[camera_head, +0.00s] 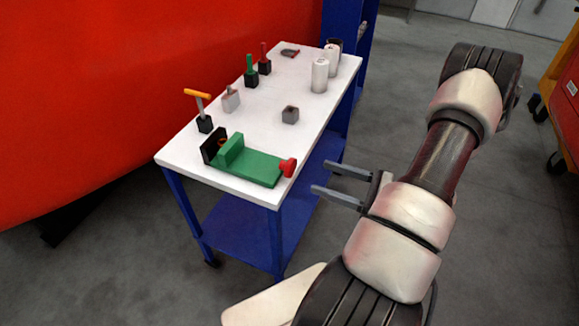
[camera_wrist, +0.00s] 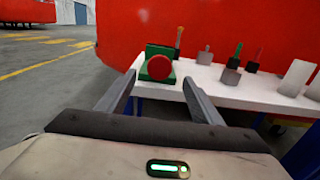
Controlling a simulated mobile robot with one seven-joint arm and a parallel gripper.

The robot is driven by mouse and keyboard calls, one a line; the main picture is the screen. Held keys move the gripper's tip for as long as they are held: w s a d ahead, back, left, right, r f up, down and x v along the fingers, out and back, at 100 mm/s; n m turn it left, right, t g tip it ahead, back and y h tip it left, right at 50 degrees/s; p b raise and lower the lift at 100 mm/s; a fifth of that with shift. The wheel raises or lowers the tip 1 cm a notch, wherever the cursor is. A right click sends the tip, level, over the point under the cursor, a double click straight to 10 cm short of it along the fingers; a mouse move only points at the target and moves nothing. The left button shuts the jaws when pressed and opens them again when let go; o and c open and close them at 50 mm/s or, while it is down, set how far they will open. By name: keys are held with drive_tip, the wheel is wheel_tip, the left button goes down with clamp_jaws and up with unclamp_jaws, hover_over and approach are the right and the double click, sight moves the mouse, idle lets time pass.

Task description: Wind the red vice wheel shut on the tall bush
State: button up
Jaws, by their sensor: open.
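The green vice (camera_head: 250,165) lies along the near edge of the white-topped trolley, with a black end plate at its left end. Its red wheel (camera_head: 288,167) is at the right end and faces my gripper. In the wrist view the red wheel (camera_wrist: 159,67) shows face-on, ahead and between the finger lines. A copper-coloured round part (camera_head: 221,146) shows at the vice's black plate; I cannot tell if it is the tall bush. My gripper (camera_head: 319,178) is open and empty, right of the wheel and apart from it, beyond the trolley's edge.
On the white trolley top (camera_head: 190,160) stand an orange-handled tool (camera_head: 199,108), a grey block (camera_head: 290,115), green-handled (camera_head: 250,70) and red-handled (camera_head: 264,60) tools and white cylinders (camera_head: 319,76). A large red body (camera_head: 120,80) stands behind.

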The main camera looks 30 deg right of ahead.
sight(293, 167)
drive_tip(key=x, duration=1.1)
drive_tip(key=c, duration=1)
drive_tip(key=shift+r+m+p, duration=0.15)
drive_tip(key=shift+m+p, duration=0.25)
drive_tip(key=shift+m, duration=1)
